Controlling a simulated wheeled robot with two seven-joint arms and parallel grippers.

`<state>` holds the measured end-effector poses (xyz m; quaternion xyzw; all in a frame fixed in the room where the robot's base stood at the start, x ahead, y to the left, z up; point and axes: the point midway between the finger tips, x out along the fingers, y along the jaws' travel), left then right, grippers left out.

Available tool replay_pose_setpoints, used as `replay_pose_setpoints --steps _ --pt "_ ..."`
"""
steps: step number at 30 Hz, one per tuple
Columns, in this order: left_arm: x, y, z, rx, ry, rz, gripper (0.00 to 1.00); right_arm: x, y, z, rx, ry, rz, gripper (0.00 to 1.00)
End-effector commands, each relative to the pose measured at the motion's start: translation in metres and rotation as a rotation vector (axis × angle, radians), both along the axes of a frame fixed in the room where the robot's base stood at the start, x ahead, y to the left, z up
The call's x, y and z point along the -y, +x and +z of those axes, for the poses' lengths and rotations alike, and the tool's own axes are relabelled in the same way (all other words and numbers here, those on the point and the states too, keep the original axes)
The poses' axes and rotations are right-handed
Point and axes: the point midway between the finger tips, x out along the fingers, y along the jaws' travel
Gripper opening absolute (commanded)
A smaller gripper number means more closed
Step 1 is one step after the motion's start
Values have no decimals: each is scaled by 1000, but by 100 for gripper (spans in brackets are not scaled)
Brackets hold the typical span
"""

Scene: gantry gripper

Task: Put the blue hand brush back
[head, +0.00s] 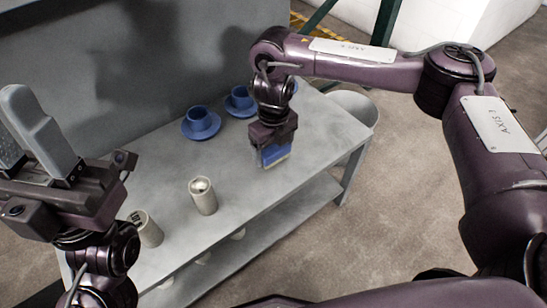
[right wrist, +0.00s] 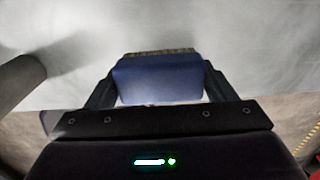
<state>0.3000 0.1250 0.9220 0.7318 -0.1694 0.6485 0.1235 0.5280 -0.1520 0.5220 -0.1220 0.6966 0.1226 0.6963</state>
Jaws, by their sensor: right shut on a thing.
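The blue hand brush (head: 274,156) is in my right gripper (head: 271,148), over the right part of the grey table (head: 240,213). In the right wrist view the brush's blue body (right wrist: 158,79) sits between both fingers, with its brown bristle edge (right wrist: 160,54) on the far side. I cannot tell whether the bristles touch the tabletop. My left gripper (head: 30,140) is at the left, its fingers pointing up and apart, with nothing between them.
Blue cups on saucers (head: 201,123) (head: 241,101) stand along the table's back, by the grey wall. Two beige canisters (head: 203,196) (head: 147,228) stand nearer the front. A lower shelf (head: 270,232) runs below. A pale rounded bin (head: 355,106) is at the table's right end.

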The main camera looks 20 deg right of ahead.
Motion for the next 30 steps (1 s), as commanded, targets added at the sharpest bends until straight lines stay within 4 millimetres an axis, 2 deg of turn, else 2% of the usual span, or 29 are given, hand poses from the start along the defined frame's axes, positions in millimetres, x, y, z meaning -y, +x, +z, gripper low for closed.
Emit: replay_pose_setpoints --steps 1,4,17,18,22,30 --pt "-1 -2 -6 17 -4 0 36 0 -1 -15 -5 1 -1 56" --pt "0 -1 -10 24 -1 1 36 0 -1 -30 -4 1 0 56" --pt "0 -1 -8 27 0 1 36 0 0 -34 -2 0 1 56" --pt "0 -1 -8 27 0 1 36 0 0 -33 -1 1 1 82" --pt "0 -1 -8 27 0 1 36 0 0 -33 -2 0 1 99" --pt "0 -1 -8 27 1 2 36 0 0 -32 -1 1 1 99"
